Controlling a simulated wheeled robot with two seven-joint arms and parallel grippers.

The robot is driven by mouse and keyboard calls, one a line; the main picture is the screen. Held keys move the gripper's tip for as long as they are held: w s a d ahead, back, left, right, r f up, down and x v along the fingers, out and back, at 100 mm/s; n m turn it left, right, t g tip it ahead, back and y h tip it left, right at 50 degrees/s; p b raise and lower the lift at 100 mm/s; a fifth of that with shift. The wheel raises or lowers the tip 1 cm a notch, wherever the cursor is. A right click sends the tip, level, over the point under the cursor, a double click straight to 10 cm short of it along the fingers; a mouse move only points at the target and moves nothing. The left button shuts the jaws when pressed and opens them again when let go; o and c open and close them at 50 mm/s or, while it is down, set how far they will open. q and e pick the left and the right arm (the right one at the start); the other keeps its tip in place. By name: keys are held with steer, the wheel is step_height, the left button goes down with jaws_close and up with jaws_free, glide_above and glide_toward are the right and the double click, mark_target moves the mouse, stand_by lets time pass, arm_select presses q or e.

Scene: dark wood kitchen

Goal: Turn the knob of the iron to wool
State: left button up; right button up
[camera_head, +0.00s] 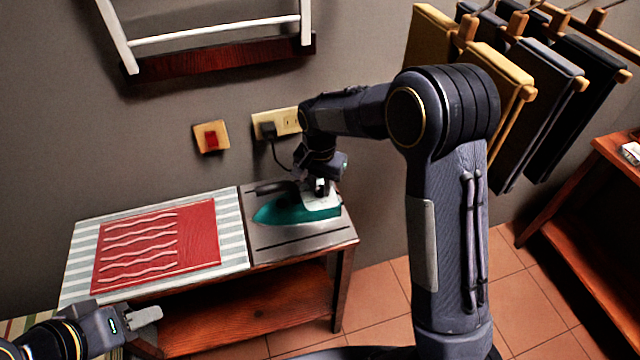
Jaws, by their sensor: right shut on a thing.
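A teal and white iron (285,207) lies on the grey rest plate (268,240) at the right end of the ironing table. Its tip points left and a dark handle shows on top. My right gripper (320,188) is over the white rear part of the iron, shut on a part of it. The knob and its setting are too small and too covered by the gripper to make out. My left gripper (152,316) is at the lower left, in front of the table and away from the iron. Whether its fingers are apart cannot be told.
A red cloth with wavy lines (200,240) lies on the striped table cover (85,240). A socket with a plug (270,127) and a red switch (211,139) are on the wall. Clothes hang at the upper right. A wooden shelf (600,220) stands at the right.

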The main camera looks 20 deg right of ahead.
mark_target(320, 187)
steer(key=shift+m, duration=0.5)
steer(key=o, duration=1)
step_height(320, 187, up, 8)
steer(key=shift+f, duration=0.1)
steer(key=shift+s, duration=0.1)
stand_by(0.3)
